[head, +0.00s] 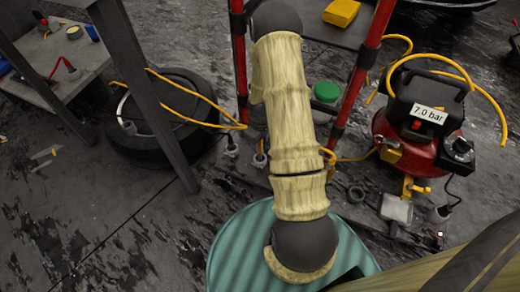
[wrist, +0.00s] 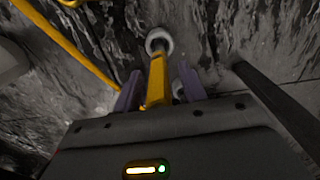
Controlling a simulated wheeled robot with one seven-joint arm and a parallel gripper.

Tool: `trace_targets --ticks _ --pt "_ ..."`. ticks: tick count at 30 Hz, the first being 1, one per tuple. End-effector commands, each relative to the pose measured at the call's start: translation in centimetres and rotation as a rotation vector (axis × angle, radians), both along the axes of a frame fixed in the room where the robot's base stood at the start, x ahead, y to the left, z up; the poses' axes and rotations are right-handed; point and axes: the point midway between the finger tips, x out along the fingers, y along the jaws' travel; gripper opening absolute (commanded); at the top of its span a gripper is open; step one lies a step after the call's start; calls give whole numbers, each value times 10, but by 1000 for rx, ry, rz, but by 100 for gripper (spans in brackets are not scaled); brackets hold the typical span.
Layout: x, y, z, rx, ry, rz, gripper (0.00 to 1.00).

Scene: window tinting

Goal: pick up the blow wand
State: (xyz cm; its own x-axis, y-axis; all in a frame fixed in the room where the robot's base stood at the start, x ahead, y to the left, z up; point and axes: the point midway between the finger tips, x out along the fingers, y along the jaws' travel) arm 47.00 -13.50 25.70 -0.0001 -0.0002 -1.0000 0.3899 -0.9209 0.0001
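In the wrist view a yellow-orange handle-like piece (wrist: 156,78), which looks like the blow wand, lies between the two purple fingers of my gripper (wrist: 160,90). Its far end meets a grey metal stem and a pale round ring (wrist: 159,41). The fingers are apart, with a narrow gap visible on each side of the yellow piece. Its near end is hidden behind the gripper body. In the head view my arm covers the middle, my gripper does not show, and I cannot tell which yellow piece is the wand.
A red compressor (head: 420,135) marked 7.0 bar stands at right with a yellow hose (head: 440,62). Red posts (head: 360,68) rise behind my arm. A tyre (head: 165,115) and a grey workbench (head: 62,75) are at left. The floor at lower left is mostly clear.

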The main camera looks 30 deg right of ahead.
Motion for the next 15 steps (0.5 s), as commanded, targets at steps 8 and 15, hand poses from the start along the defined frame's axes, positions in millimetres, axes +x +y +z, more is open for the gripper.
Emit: trace_targets --ticks 8,15 --pt "0 0 0 0 0 0 0" --pt "0 0 3 0 0 0 0"
